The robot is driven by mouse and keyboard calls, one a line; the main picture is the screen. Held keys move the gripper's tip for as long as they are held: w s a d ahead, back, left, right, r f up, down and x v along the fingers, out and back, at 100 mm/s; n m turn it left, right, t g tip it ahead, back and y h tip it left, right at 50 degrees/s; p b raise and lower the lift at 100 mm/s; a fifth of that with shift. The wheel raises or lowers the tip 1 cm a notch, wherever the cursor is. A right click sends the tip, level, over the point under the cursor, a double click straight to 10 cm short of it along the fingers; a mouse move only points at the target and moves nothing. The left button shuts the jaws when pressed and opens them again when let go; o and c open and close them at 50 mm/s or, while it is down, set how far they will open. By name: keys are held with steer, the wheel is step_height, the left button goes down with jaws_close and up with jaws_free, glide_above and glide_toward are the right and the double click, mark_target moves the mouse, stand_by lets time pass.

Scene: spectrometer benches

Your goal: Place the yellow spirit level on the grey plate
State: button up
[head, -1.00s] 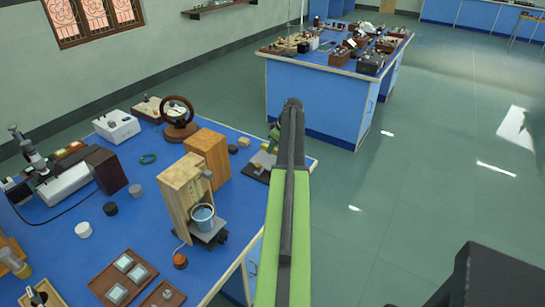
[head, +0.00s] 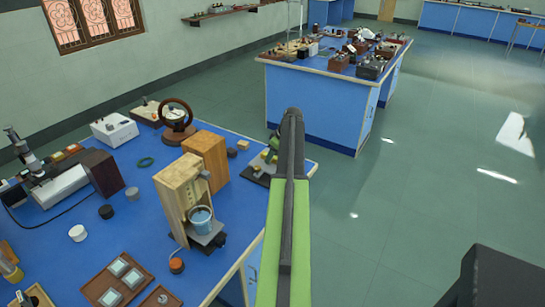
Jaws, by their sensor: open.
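I cannot make out the yellow spirit level for certain. A small yellow piece (head: 257,167) shows on a dark base near the far right corner of the near bench, too small to identify. A grey plate-like piece (head: 209,240) juts out at the foot of a wooden stand, under a blue-grey cup; I cannot tell if it is the task's grey plate. My arm's green and dark grey link rises through the middle of the view and hides part of the bench corner. My gripper does not show clearly.
The near blue bench (head: 120,215) holds the wooden stand (head: 176,196), a wooden box (head: 207,154), a microscope-like instrument (head: 55,180) and brown trays (head: 117,279). A second blue bench (head: 318,100) stands behind. The green floor (head: 420,220) on the right is clear.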

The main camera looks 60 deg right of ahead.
steer(key=shift+r, duration=0.15)
steer(key=shift+r+p, duration=0.3)
steer(key=shift+p, duration=0.15)
steer(key=p+v, duration=1)
steer(key=v, duration=0.1)
steer(key=shift+s+r, duration=0.15)
steer(key=shift+r, duration=0.05)
